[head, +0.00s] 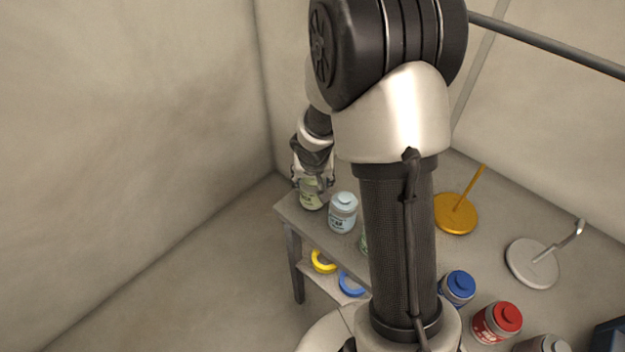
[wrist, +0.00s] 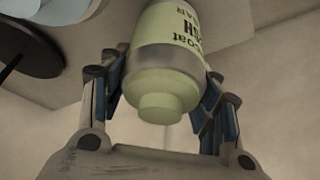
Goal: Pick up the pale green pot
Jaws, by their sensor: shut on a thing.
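The pale green pot (head: 311,195) is at the far left corner of a small grey table (head: 287,207) in the head view. My gripper (head: 313,178) comes down over it from above and is shut on it. In the wrist view the pot (wrist: 165,70) sits between the two blue-padded fingers, its lid towards my palm and dark lettering on its side. I cannot tell whether its base touches the table top. My arm hides part of the table.
A pale blue pot (head: 343,212) stands close to the right of the green one. Yellow (head: 323,262) and blue (head: 351,284) rings lie on the lower shelf. Blue-lidded (head: 457,288) and red (head: 497,322) pots stand lower right. Walls close in at left and behind.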

